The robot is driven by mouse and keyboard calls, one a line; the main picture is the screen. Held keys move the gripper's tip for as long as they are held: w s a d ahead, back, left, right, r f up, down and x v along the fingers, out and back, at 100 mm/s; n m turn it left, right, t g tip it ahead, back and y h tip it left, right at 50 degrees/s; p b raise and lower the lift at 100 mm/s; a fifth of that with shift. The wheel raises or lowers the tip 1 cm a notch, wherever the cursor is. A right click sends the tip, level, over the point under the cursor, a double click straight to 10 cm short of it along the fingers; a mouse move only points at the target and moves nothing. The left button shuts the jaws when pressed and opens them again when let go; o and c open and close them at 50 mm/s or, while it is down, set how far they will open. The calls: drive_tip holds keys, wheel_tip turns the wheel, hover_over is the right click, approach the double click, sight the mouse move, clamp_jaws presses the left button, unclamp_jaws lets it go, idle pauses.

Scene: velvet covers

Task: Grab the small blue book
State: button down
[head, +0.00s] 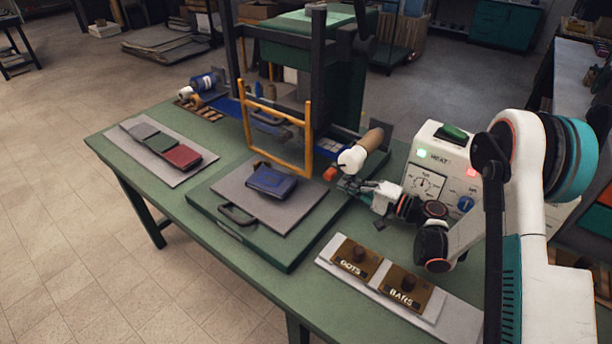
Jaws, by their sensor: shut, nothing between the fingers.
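The small blue book (271,181) lies flat on a grey board on the green tray (273,252), near the middle of the table. My gripper (346,184) is to the right of the book, near the tray's right edge, and apart from it. Its fingers are small in the head view, and it looks empty. My arm reaches in from the right.
An orange frame (309,140) stands just behind the book, before a dark press (321,70). A wood-handled tool (369,143) is beside my gripper. A white heat box (430,185) is at right. Blocks marked DOTS (346,267) and BARS (400,298) lie in front. Coloured swatches (182,157) lie at left.

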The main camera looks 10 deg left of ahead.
sight(308, 187)
drive_tip(key=shift+w+a+f, duration=0.15)
drive_tip(key=shift+a, duration=0.3)
drive_tip(key=b+x, duration=0.3)
drive_tip(key=x, duration=0.6)
drive_tip(key=s+a, duration=0.1)
drive_tip(key=s+a+b, duration=0.1)
drive_tip(key=shift+s, duration=0.4)
drive_tip(key=shift+s+a+b, duration=0.15)
drive_tip(key=shift+s+b, duration=0.15)
